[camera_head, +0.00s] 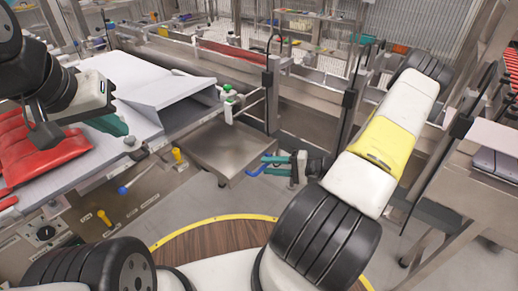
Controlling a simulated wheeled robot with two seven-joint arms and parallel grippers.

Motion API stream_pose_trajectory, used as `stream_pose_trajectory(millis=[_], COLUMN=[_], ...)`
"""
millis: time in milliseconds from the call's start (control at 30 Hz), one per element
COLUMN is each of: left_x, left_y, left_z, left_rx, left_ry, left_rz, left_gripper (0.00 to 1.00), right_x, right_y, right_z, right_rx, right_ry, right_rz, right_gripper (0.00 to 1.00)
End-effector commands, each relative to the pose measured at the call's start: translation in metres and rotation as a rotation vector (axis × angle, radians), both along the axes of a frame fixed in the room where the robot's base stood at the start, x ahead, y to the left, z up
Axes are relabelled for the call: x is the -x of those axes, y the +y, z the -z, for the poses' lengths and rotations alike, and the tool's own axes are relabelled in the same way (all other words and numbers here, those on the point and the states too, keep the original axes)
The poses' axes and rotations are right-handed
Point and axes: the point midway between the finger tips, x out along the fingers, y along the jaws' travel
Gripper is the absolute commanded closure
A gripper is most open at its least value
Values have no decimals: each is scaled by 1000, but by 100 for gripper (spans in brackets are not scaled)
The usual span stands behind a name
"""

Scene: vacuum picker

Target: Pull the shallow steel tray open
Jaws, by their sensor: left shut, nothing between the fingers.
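The shallow steel tray (216,143) is a flat grey metal tray low in the middle, beside and below the white-topped machine. My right gripper (268,164), with teal fingers, is at the tray's right front side and points left. A blue piece (254,171) shows at its fingertips; I cannot tell whether it is held, or whether the jaws are open. My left gripper (112,126) is at the far left over the white top, away from the tray. It is shut and empty, partly hidden by my wrist.
Red folded material (40,150) lies on the machine's white top (150,92) at left. A green-capped fitting (228,100) and upright metal posts stand behind the tray. A blue-knobbed lever (123,190) and yellow knobs (177,155) stick out at its left.

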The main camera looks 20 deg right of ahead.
Motion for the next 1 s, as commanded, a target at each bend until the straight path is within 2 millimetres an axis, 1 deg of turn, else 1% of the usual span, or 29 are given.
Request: stream_pose_trajectory(millis=[200,400,567,1000], left_x=[0,0,0,0], left_y=[0,0,0,0], left_z=[0,0,0,0], left_rx=[0,0,0,0], left_ry=[0,0,0,0], left_rz=[0,0,0,0], left_gripper=[100,100,100,100], right_x=[17,32,36,36], right_y=[-32,-55,-62,-61], right_z=[-6,-12,-14,-15], right_rx=[3,2,1,4], right_ry=[0,1,0,1], right_rz=[5,3,2,-4], right_gripper=[66,66,66,66])
